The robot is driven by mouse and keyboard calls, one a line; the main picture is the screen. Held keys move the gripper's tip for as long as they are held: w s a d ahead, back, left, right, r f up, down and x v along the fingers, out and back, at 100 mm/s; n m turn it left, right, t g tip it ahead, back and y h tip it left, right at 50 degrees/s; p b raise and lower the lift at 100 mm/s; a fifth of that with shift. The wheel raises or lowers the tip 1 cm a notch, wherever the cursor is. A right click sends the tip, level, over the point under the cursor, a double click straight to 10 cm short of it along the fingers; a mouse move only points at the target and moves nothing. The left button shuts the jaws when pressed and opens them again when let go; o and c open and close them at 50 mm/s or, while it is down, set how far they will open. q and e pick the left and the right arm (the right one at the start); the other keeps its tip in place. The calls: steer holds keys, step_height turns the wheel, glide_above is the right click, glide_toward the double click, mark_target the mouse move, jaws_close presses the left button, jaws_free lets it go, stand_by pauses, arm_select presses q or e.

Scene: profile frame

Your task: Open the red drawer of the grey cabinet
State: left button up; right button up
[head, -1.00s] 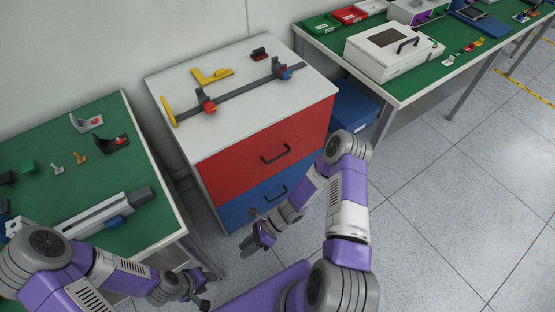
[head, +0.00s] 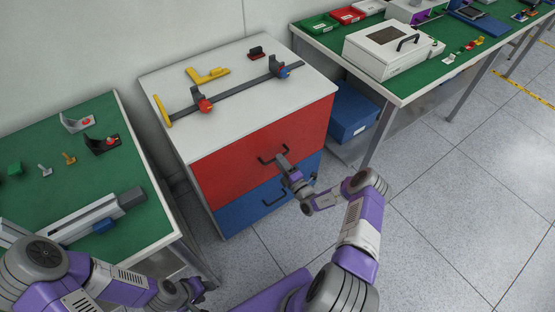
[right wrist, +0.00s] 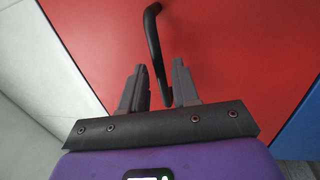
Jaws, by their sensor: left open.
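The grey cabinet (head: 260,112) has a pale top, a red drawer (head: 228,170) above and a blue drawer (head: 245,211) below. The red drawer's front looks flush with the cabinet, so it is closed. Its black handle (head: 264,158) also shows in the right wrist view (right wrist: 154,45). My right gripper (head: 282,160) is at the handle's right part. In the right wrist view its two fingers (right wrist: 157,75) are apart with the handle bar between them; contact cannot be told. My left gripper (head: 200,288) is open, low beside the left table, away from the cabinet.
A green-topped table (head: 60,180) with small parts and a linear rail stands left of the cabinet. Another green table (head: 405,88) stands to the right, with a blue box (head: 352,112) beneath it. A bar with clamps (head: 235,90) lies on the cabinet. Floor in front is clear.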

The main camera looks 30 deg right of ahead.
steer(key=shift+x, duration=1.2)
jaws_close()
